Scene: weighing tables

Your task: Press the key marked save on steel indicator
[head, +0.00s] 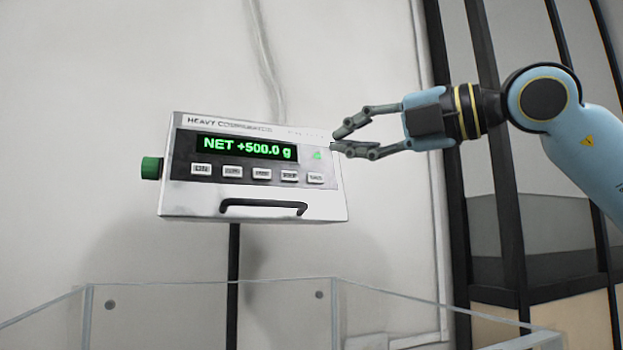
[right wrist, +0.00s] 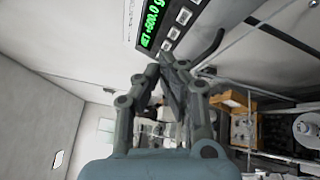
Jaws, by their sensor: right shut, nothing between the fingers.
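The steel indicator (head: 190,200) is a light metal box on a dark post, with a green display (head: 247,147) reading NET +500.0 g. Below the display is a row of several pale keys; the rightmost key (head: 315,178) and the one to its left (head: 290,175) have lettering too small to read surely. My right gripper (head: 335,140) is shut and empty, at the indicator's upper right edge, above and right of the keys. In the right wrist view the display (right wrist: 152,22) and some keys (right wrist: 174,33) lie beyond the shut fingers (right wrist: 166,62). My left gripper is not in view.
A black handle (head: 263,205) juts from the indicator below the keys. A green knob (head: 152,168) is on its left side. A clear-walled enclosure (head: 210,290) stands below. A dark-framed cabinet (head: 500,220) stands at the right.

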